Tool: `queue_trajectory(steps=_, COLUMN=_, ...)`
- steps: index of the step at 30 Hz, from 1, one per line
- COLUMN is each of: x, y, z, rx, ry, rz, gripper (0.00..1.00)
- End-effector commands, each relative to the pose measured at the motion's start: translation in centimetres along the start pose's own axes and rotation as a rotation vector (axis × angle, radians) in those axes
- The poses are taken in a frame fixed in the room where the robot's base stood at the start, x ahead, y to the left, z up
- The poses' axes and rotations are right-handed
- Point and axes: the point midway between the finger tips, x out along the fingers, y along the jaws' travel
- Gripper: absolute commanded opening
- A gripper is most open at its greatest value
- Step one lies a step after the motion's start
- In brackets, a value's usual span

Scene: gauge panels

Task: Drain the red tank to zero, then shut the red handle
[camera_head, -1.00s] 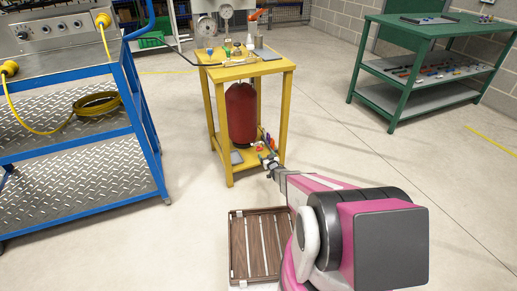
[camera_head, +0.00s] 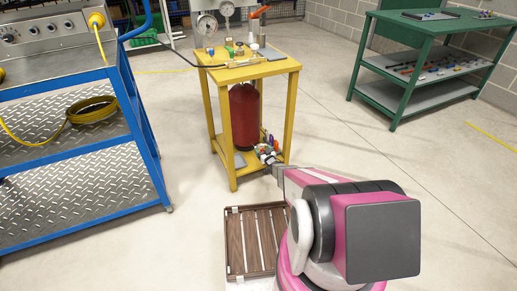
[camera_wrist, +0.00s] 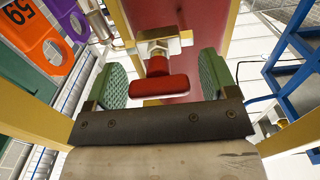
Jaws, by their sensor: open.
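The red tank (camera_head: 245,118) stands upright inside the yellow stand (camera_head: 291,115). Its red wall (camera_wrist: 188,25) also fills the upper middle of the wrist view. A red handle (camera_wrist: 165,86) sits on a metal valve fitting (camera_wrist: 158,50) in front of it. My gripper (camera_wrist: 163,72) is open, with a green pad on each side of the handle and a visible gap on both sides. In the head view my gripper (camera_head: 268,157) is at the stand's lower front right, where the handle is hard to make out. Gauges (camera_head: 206,25) stand above the stand; their readings are too small to tell.
Orange (camera_wrist: 22,25) and purple tags hang at the wrist view's upper left. A blue trolley (camera_head: 152,165) stands left, a green bench (camera_head: 405,85) right. A slatted brown crate (camera_head: 232,245) lies on the floor before the stand. Floor at right is clear.

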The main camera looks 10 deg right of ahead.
Motion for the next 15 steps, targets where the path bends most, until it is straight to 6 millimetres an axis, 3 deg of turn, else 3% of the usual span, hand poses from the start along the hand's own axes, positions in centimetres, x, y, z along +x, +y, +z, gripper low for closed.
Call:
queue_trajectory(steps=9, x=0.07, y=0.15, z=0.00, rx=0.000, ry=0.000, rz=0.000, gripper=0.79)
queue_trajectory(steps=11, x=0.07, y=0.14, z=0.00, rx=0.000, ry=0.000, rz=0.000, gripper=0.62)
queue_trajectory(steps=14, x=0.06, y=0.13, z=0.00, rx=0.000, ry=0.000, rz=0.000, gripper=0.30)
queue_trajectory(steps=15, x=0.06, y=0.14, z=0.00, rx=0.000, ry=0.000, rz=0.000, gripper=0.29)
